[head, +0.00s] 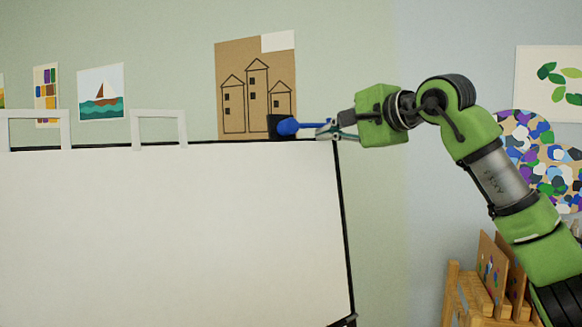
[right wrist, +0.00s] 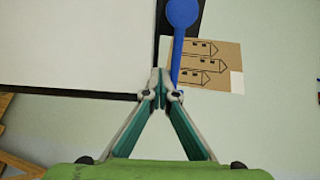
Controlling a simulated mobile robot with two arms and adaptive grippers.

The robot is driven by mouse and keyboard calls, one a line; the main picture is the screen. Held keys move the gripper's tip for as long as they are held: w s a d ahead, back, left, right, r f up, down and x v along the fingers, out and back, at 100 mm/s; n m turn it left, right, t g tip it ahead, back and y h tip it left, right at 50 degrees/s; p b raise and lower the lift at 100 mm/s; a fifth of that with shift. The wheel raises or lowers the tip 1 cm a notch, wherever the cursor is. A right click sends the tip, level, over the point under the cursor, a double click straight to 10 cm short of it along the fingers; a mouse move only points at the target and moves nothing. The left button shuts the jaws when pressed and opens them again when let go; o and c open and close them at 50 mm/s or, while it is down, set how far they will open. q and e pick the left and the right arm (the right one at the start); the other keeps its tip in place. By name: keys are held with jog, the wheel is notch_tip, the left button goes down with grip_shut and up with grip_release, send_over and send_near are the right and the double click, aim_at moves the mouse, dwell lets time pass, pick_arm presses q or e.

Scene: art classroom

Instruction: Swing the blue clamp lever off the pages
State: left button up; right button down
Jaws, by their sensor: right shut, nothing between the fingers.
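The blue clamp lever (head: 288,126) is at the top right corner of the white pages (head: 170,235), with its round end over a dark clamp part (head: 273,127). Its thin shaft runs right toward my right gripper (head: 331,132). In the right wrist view the lever (right wrist: 183,14) runs down from its round end to beside the fingertips. My right gripper (right wrist: 161,80) is shut and empty, its tips close against the shaft's side; whether they touch I cannot tell. The pages (right wrist: 75,45) fill the left there. My left gripper is not in view.
Two white brackets (head: 159,116) stand along the board's black top edge (head: 100,147). A brown house drawing (head: 233,70) hangs on the wall behind the lever. A wooden rack (head: 452,295) stands low at right. The wall space between board and rack is clear.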

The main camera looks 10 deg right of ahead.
jog(key=shift+s+d+r, duration=0.1)
jog(key=shift+s+r, duration=0.05)
jog(key=shift+r, duration=0.4)
jog(key=shift+s, duration=0.1)
jog(key=f+b+v, duration=0.1)
jog(key=v, duration=0.5)
jog(key=shift+s+r, duration=0.2)
jog(key=shift+r, duration=0.1)
